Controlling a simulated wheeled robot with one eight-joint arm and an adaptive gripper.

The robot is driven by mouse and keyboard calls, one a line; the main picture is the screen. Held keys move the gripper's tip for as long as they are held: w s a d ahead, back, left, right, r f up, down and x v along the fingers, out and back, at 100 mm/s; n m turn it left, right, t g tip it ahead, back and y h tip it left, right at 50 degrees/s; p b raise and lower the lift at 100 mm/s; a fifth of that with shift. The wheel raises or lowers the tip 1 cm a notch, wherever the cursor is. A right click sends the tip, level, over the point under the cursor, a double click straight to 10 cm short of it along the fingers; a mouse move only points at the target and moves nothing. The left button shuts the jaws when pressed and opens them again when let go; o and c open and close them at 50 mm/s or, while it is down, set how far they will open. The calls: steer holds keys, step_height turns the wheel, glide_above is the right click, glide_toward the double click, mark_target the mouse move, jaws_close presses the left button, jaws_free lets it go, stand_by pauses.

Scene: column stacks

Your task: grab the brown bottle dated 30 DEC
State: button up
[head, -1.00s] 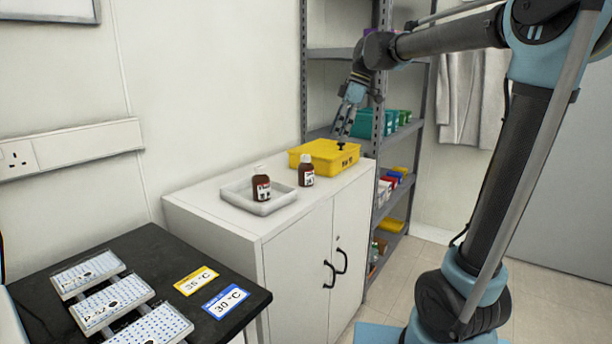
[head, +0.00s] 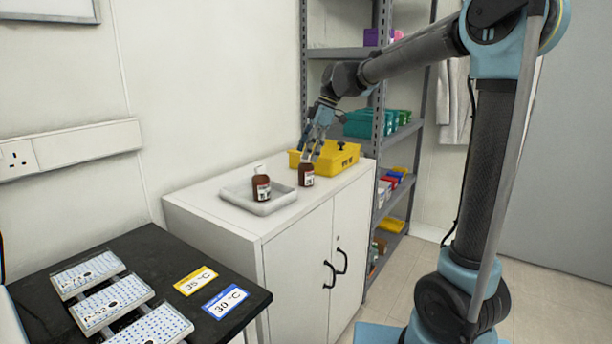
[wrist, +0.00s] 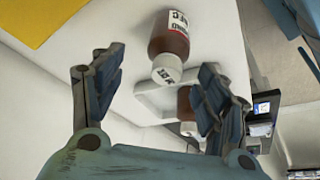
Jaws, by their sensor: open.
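Two brown bottles with white caps and white labels are in view. One bottle (head: 306,175) stands on the cabinet top beside the yellow box; it also shows in the wrist view (wrist: 169,44). The other bottle (head: 261,188) stands in the white tray (head: 232,199) and shows partly behind my right finger in the wrist view (wrist: 186,103). I cannot read the dates surely on either one. My gripper (head: 310,156) is open and empty, just above the bottle by the box. In the wrist view that bottle's cap lies between and beyond the fingertips.
The yellow box (head: 345,157), with a dark knob-like thing on top, stands close behind the nearer bottle. The white cabinet (head: 296,258) has bare top around the tray. A shelf rack (head: 384,150) stands right. A black bench (head: 150,255) with several plates is at front left.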

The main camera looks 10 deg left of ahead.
mark_target(301, 171)
steer(key=shift+s+d+x, duration=0.1)
steer(key=shift+d+x, duration=0.05)
steer(key=shift+x, duration=1.7)
steer(key=shift+s+d+x, duration=0.1)
steer(key=shift+s+x, duration=0.05)
steer(key=shift+x, duration=1.7)
steer(key=c, duration=1.3)
